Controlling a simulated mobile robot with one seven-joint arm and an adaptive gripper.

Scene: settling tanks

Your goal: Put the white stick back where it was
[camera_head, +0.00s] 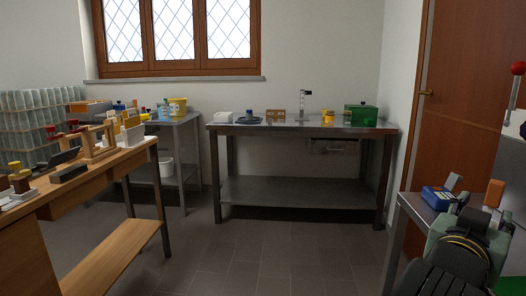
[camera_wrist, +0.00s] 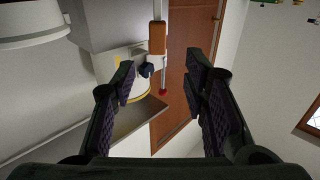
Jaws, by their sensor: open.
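My gripper (camera_wrist: 165,78) is open in the wrist view, its two dark fingers apart with nothing held between them. A thin pale rod (camera_wrist: 157,10) shows beyond the fingers, running into an orange-brown block (camera_wrist: 157,38). A red ball (camera_wrist: 163,92) on a thin stem shows below that block. I cannot tell whether the pale rod is the white stick. In the head view a red ball (camera_head: 517,68) tops a stem at the right edge. No other clear white stick can be made out.
A grey metal table (camera_head: 300,129) with small items, including a green box (camera_head: 361,115), stands at the back wall. A wooden bench (camera_head: 95,168) is at left, a side table (camera_head: 402,205) at right. The tiled floor (camera_head: 265,250) between them is clear. A wooden door (camera_head: 455,100) is at right.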

